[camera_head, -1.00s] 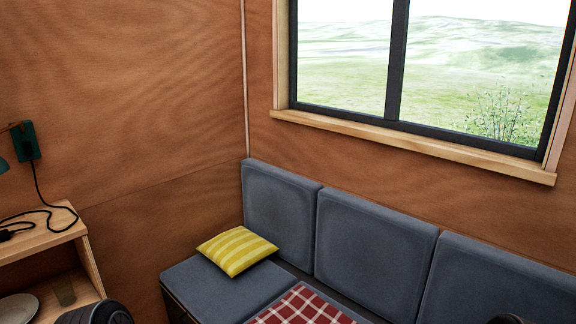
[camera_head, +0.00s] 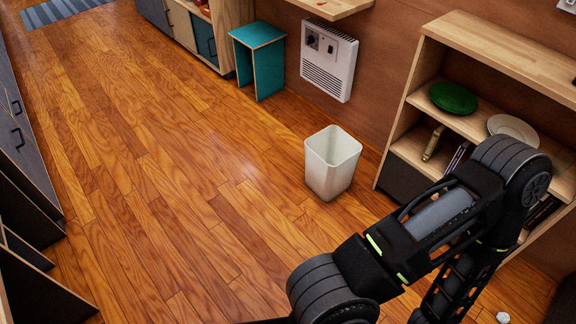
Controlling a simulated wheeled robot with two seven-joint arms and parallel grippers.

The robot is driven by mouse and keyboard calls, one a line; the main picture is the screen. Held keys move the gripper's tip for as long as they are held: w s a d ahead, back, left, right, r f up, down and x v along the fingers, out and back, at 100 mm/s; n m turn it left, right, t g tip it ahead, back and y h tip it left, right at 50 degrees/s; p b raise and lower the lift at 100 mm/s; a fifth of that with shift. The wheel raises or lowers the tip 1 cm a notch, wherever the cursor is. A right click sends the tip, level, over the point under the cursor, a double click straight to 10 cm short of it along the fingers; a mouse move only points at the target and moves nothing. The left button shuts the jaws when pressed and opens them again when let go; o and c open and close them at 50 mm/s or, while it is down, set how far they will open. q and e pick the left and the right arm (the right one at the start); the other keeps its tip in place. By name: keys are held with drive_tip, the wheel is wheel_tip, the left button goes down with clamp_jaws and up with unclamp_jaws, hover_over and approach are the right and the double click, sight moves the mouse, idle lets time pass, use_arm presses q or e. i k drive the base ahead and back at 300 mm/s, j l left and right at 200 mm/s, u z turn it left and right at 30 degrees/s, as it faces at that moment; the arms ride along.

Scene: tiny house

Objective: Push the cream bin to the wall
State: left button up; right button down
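The cream bin (camera_head: 329,172) stands upright and open-topped on the wooden floor, right of the middle of the head view. It looks empty from what shows of its inside. The wood-panelled wall (camera_head: 377,85) is behind it, with a strip of floor between bin and wall. One of my arms crosses the lower right, in front of the shelf and nearer to me than the bin. No gripper fingers show in the view, and nothing of mine touches the bin.
A white wall heater (camera_head: 328,60) hangs behind the bin. A teal stool (camera_head: 258,59) stands to its left along the wall. A wooden shelf (camera_head: 412,103) with a green plate (camera_head: 453,98) and a pale plate (camera_head: 513,130) stands right of the bin. The floor (camera_head: 150,170) to the left is clear.

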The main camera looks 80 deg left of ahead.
sight(332, 156)
drive_tip(key=u, duration=2.4)
drive_tip(key=i+j+u, duration=0.25)
drive_tip(key=i+j, duration=0.45)
drive_tip(key=i+j+u, duration=0.3)
drive_tip(key=i+j, duration=0.3)
drive_tip(key=i, duration=0.2)
